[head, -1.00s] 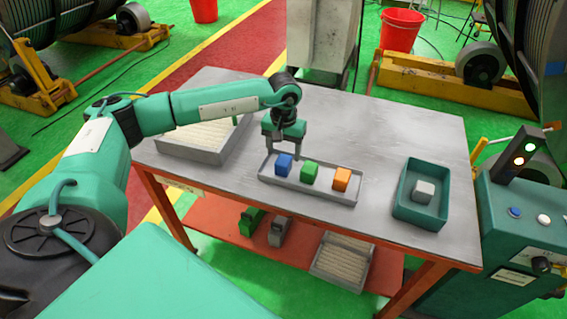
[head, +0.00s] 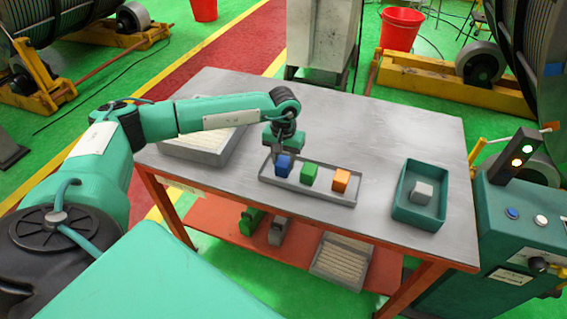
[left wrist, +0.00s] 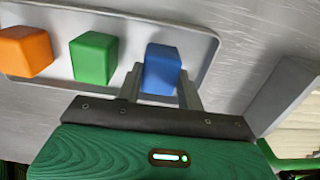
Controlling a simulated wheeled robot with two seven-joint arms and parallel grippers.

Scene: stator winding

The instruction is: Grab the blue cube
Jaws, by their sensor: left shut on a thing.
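The blue cube (head: 283,167) is at the left end of a shallow grey tray (head: 322,196) on the table. My left gripper (head: 284,158) is lowered over it from above, its fingers on either side of the cube. In the left wrist view the blue cube (left wrist: 161,69) is between the two fingers (left wrist: 160,85), which are shut on it. The cube still appears to be in the tray; whether it touches the tray floor I cannot tell. My right gripper is not in view.
A green cube (head: 309,173) and an orange cube (head: 341,181) stand in the same tray, right of the blue one. A teal bin (head: 399,208) holding a grey cube (head: 422,192) is at the right. A grey box (head: 207,157) stands behind-left. The table (head: 385,132) is clear at the back.

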